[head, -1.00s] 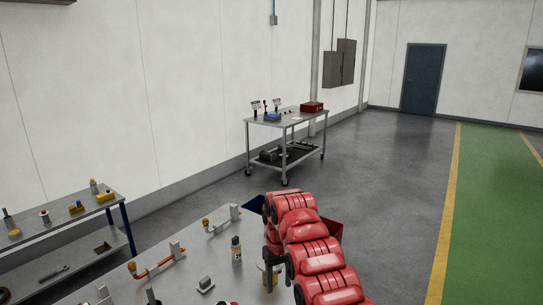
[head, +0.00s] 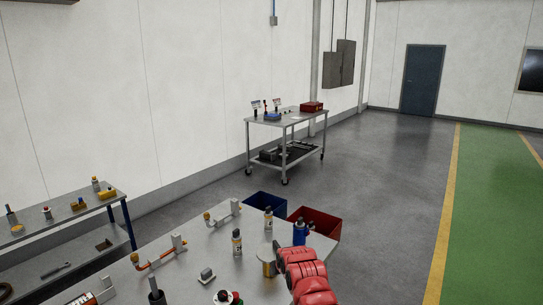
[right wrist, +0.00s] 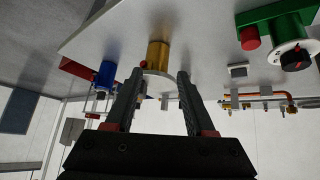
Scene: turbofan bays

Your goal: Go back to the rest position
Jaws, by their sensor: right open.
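My right arm (head: 304,275) comes in from the bottom edge in the head view, bent over the near right part of the grey worktable (head: 190,262). Its gripper cannot be made out there. In the right wrist view, which looks upside down, my right gripper (right wrist: 157,88) is open, with both dark fingers apart and nothing between the tips. A gold cylinder (right wrist: 158,56) stands beyond the fingers, and a blue cylinder (right wrist: 104,74) is to its left. My left gripper is not in view.
On the worktable are two small bottles (head: 237,243), an orange pipe (head: 160,258) and a grey block (head: 207,274). A blue bin (head: 265,204) and a red bin (head: 325,224) stand at its far edge. A side bench (head: 65,213) is left; the floor to the right is clear.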

